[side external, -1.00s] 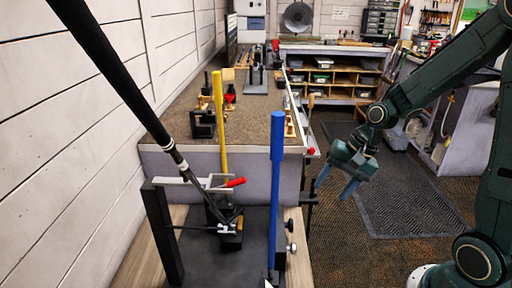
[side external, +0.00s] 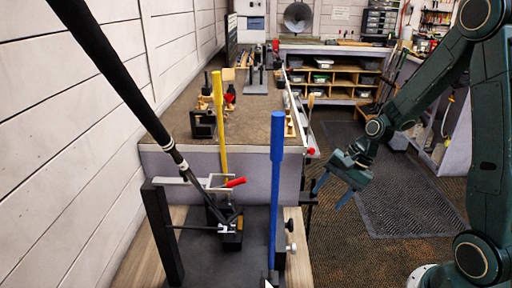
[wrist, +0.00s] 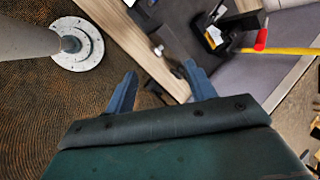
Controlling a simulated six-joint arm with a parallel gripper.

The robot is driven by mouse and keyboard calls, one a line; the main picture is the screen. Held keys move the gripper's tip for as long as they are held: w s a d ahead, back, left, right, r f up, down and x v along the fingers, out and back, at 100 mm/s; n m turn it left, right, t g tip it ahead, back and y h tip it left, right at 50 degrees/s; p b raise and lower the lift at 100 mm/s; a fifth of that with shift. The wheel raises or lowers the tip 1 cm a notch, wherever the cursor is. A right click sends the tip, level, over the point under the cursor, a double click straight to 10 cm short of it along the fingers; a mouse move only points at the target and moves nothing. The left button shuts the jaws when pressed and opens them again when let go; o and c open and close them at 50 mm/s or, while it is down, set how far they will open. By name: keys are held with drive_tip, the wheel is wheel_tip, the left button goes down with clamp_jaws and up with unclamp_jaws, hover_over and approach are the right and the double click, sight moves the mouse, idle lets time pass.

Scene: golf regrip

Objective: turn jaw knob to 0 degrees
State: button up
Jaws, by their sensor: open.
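A pale knob (wrist: 158,50) shows between my fingers in the wrist view, beyond the fingertips. My gripper (side external: 330,196) is open and empty, to the right of the bench edge and above the floor. Its two blue fingers (wrist: 160,72) are spread wide in the wrist view and appear to touch nothing.
A blue upright post (side external: 277,180) stands at the bench's right edge, close to the knobs. A black-gripped club (side external: 120,85) leans across the left, over the clamp with a red handle (side external: 235,182). A yellow stick (side external: 219,120) stands behind. Floor to the right is open.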

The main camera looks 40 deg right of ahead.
sight(291, 249)
drive_tip(key=d+f+m+t+y, duration=0.1)
drive_tip(key=d+f+m, duration=0.1)
drive_tip(key=f+m, duration=0.4)
drive_tip(key=d+f+m+t+y, duration=0.1)
drive_tip(key=d+f+m, duration=0.1)
drive_tip(key=f+m, duration=0.4)
wheel_tip(291, 249, down, 3)
drive_tip(key=shift+d+f+m+t, duration=0.1)
drive_tip(key=shift+d+m+t, duration=0.2)
drive_tip(key=shift+d+t, duration=0.1)
drive_tip(key=shift+f, duration=0.1)
drive_tip(key=x, duration=1.3)
drive_tip(key=shift+w+a, duration=0.15)
drive_tip(key=shift+a, duration=0.2)
drive_tip(key=c, duration=1)
